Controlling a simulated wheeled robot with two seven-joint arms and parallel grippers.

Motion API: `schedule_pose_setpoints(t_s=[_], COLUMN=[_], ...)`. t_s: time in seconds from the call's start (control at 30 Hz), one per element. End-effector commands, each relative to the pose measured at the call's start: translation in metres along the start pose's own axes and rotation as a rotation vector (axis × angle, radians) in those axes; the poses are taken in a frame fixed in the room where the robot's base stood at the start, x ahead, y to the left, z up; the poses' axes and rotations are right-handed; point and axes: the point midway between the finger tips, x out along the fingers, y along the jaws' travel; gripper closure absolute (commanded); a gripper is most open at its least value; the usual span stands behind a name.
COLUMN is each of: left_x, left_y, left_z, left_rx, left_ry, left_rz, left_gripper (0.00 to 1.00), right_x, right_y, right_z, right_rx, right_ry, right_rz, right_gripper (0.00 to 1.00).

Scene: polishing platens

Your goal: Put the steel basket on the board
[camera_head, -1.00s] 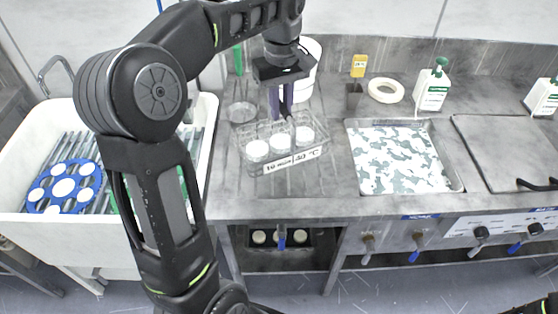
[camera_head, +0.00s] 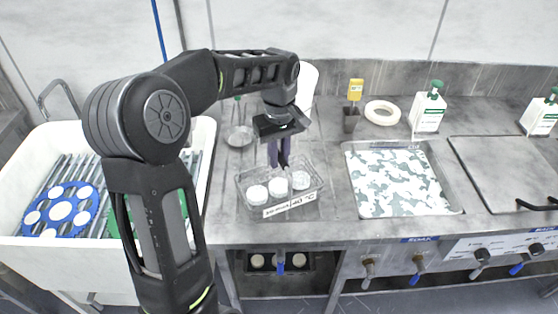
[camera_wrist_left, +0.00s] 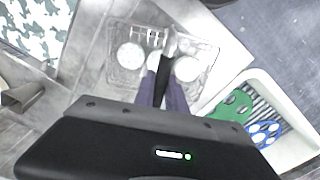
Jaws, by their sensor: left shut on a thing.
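The wrist view shows the basket (camera_wrist_left: 205,52) under the purple fingers of my left gripper (camera_wrist_left: 163,82). Whether the basket rests on the surface or hangs just above it is unclear. I cannot make out a separate board under it. My right gripper is not in view.
A white sink (camera_head: 30,248) with a blue holed disc (camera_head: 61,210) is at left.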

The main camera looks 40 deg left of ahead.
Motion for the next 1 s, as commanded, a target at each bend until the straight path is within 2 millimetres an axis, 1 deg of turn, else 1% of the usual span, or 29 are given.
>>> schedule_pose_setpoints(t_s=[0.1, 0.17, 0.43, 0.57, 0.6, 0.83, 1.0], left_x=[0.013, 0.016, 0.018, 0.022, 0.022, 0.022, 0.022], left_y=[0.0, 0.0, 0.001, 0.001, 0.0, 0.0, 0.0], left_z=[0.0, 0.0, -0.001, -0.001, 0.0, 0.0, 0.0], left_rx=[0.0, 0.0, 0.0, 0.0, 0.0, 0.0, 0.0], left_ry=[0.0, 0.001, 0.003, 0.002, 0.0, 0.0, 0.0], left_rz=[0.001, 0.002, 0.003, 0.003, 0.0, 0.0, 0.0], left_gripper=[1.0, 1.0, 1.0, 1.0, 0.81, 0.62, 0.62], right_x=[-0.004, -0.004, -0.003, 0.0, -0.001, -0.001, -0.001], right_y=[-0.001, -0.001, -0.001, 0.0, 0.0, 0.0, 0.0], right_z=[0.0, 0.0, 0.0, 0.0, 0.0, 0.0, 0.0], right_rx=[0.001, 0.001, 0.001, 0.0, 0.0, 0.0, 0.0], right_ry=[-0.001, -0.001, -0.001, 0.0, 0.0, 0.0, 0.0], right_rz=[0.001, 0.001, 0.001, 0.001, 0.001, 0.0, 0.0], right_gripper=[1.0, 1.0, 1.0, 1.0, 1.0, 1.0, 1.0])
